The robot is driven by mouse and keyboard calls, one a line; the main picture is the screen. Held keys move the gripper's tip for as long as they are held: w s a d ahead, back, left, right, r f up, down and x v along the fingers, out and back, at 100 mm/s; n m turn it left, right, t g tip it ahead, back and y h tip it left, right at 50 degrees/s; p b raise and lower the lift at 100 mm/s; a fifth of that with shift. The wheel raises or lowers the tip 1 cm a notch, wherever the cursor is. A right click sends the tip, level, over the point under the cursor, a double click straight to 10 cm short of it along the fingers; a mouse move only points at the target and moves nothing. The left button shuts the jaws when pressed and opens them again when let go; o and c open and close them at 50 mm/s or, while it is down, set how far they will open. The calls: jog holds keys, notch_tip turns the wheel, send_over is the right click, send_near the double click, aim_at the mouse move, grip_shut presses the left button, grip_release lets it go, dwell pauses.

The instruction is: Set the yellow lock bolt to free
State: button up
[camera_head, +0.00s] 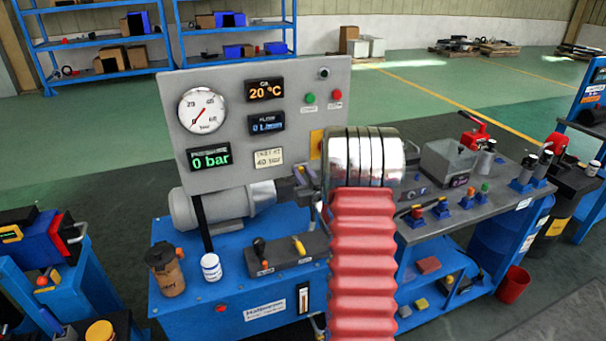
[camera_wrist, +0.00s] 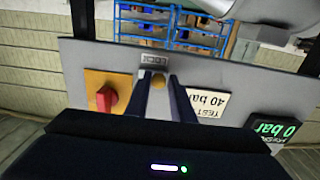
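In the wrist view the yellow lock bolt (camera_wrist: 158,82) shows as a small round yellow end on the grey panel, by a small label that is hard to read. My gripper (camera_wrist: 160,80) points at the panel, with its two dark fingers apart and the bolt seen between their tips. I see a narrow gap beside the bolt and cannot tell how deep the fingers reach. In the head view my gripper (camera_head: 306,180) is small and mostly hidden by my arm, at the panel's lower right.
A red knob on an orange plate (camera_wrist: 105,98) sits beside the bolt. The test plate (camera_wrist: 208,102) is on its other side. The grey panel (camera_head: 220,80) carries gauges. Below it stands a control box (camera_head: 285,256) with two levers, one yellow. A cluttered bench (camera_head: 455,215) is at right.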

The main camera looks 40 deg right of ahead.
jog(key=o, duration=0.4)
jog(key=shift+a, duration=0.15)
jog(key=v, duration=1.3)
jog(key=shift+s+a, duration=0.1)
jog(key=shift+s, duration=0.3)
